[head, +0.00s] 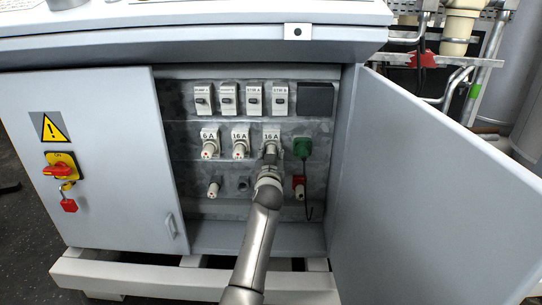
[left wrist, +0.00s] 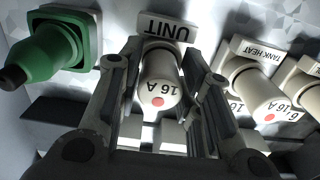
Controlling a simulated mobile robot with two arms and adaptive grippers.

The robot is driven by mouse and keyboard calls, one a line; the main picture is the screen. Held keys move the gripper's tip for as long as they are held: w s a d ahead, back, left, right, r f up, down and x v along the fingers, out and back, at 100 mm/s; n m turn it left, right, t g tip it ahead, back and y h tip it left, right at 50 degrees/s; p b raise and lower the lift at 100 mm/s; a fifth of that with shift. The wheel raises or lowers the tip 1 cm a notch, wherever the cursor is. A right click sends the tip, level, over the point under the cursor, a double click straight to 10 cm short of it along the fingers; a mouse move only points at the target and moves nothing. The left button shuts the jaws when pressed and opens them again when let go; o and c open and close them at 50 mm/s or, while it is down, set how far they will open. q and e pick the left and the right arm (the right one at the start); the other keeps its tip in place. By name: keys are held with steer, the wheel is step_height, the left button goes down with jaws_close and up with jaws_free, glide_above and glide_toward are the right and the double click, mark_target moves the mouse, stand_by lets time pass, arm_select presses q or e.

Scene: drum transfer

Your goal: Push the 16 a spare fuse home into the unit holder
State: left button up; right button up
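The 16 A spare fuse (left wrist: 160,88), pale with a red dot on its end face, sits between the fingers of my left gripper (left wrist: 159,100) in the left wrist view. It lines up with the unit holder, whose UNIT label (left wrist: 168,27) shows just behind it. How deep the fuse sits in the holder is hidden by the fuse itself. In the head view my left gripper (head: 269,158) is at the rightmost holder of the middle row, under its 16 A label (head: 272,135). Its fingers flank the fuse closely on both sides. My right gripper is not in view.
Two fitted fuses, 6 A (head: 209,149) and 16 A (head: 240,149), are left of my gripper. A green socket (head: 302,148) is close on its right. Below are a pale fuse (head: 213,188), a bare peg (head: 243,184) and a red plug (head: 298,185). The cabinet door (head: 430,190) stands open at right.

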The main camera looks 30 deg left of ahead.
arm_select(q)
steer(key=shift+o, duration=1.3)
steer(key=v, duration=1.2)
